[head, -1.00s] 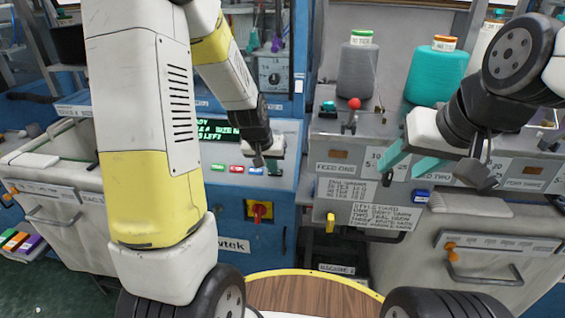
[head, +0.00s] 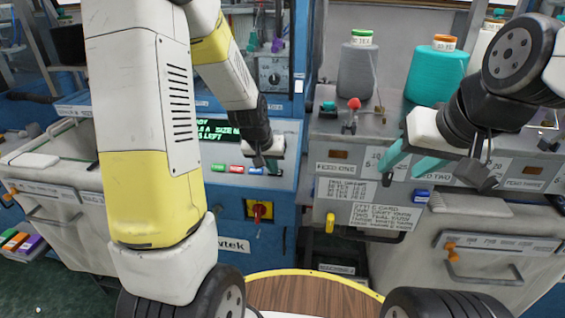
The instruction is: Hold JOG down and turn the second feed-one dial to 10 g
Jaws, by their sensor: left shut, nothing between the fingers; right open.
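My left gripper (head: 271,165) is shut and empty, its fingertips low over the right end of the button row on the blue machine's console. A green button (head: 218,168), a red button (head: 236,169) and a blue button (head: 255,170) show left of it. Which one is JOG is too small to read. My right gripper (head: 408,170) is open, its teal fingers apart in front of the feeder panel, between the FEED ONE label (head: 336,168) and the FEED TWO label (head: 436,186). A scale plate (head: 374,155) shows beside its left finger. The dial itself is hidden or not distinguishable.
A grey yarn cone (head: 357,72) and a teal cone (head: 437,76) stand on the feeder top. A red-knobbed part (head: 354,104) stands before them. A red switch on a yellow plate (head: 259,210) is below the console. Printed cards (head: 386,215) hang under the panel.

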